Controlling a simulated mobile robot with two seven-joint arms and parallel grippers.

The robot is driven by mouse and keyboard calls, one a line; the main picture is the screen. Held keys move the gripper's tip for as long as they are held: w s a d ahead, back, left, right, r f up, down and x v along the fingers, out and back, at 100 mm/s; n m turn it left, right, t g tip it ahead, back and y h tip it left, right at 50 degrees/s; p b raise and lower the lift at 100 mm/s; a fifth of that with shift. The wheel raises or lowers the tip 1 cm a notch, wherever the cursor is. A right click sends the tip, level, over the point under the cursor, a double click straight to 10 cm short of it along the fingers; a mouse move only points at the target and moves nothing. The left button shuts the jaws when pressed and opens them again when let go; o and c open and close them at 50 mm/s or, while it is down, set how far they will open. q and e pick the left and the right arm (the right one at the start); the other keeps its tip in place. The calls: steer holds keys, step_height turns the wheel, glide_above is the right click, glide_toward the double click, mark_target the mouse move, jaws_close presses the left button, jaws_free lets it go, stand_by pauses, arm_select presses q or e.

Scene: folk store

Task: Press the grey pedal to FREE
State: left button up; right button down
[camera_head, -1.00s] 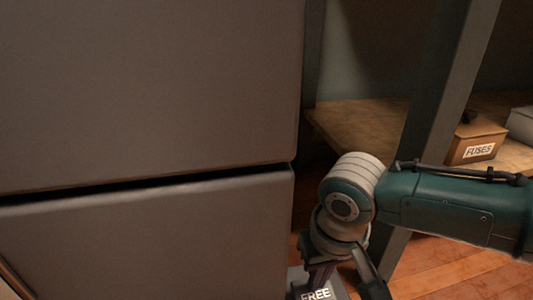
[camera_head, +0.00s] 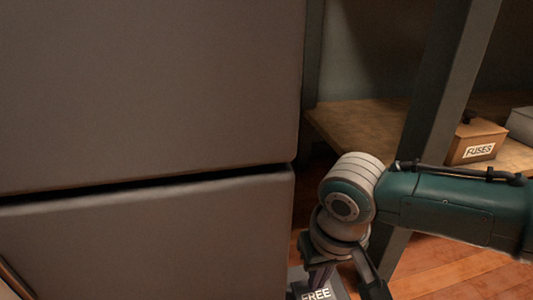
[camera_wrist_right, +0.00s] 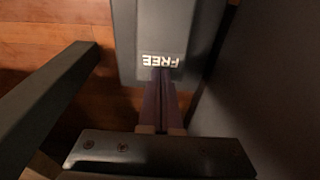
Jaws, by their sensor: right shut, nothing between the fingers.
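The grey pedal (camera_head: 328,291) with its white FREE label (camera_head: 316,295) is at the bottom edge of the head view, partly hidden by my right gripper. In the right wrist view the pedal (camera_wrist_right: 197,25) fills the upper middle, with the FREE label (camera_wrist_right: 161,60) upside down. My right gripper (camera_wrist_right: 163,72) is shut and empty, pointing down. Its fingertips overlap the edge of the label in the wrist view; I cannot tell whether they touch the pedal. In the head view my right gripper (camera_head: 318,280) is above the pedal, its tips hard to make out. My left gripper is out of view.
A large grey cabinet (camera_head: 150,90) fills the left, close beside the pedal. A dark upright post (camera_head: 437,90) and a wooden shelf (camera_head: 360,118) with a FUSES box (camera_head: 477,142) stand at right. Wooden floor (camera_head: 445,268) is bare at lower right.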

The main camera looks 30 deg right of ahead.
steer(key=shift+f, duration=0.1)
steer(key=shift+f+b, duration=0.65)
steer(key=shift+f, duration=0.1)
steer(key=shift+w+f+b, duration=0.1)
steer(key=shift+f+b, duration=0.3)
steer(key=shift+f, duration=0.2)
steer(key=shift+s, duration=0.2)
steer(key=shift+w+r+p, duration=0.1)
steer(key=shift+r+p, duration=0.55)
steer(key=shift+p, duration=0.05)
step_height(320, 180, up, 8)
steer(key=p, duration=0.8)
steer(key=shift+p, duration=0.4)
steer(key=shift+f, duration=0.1)
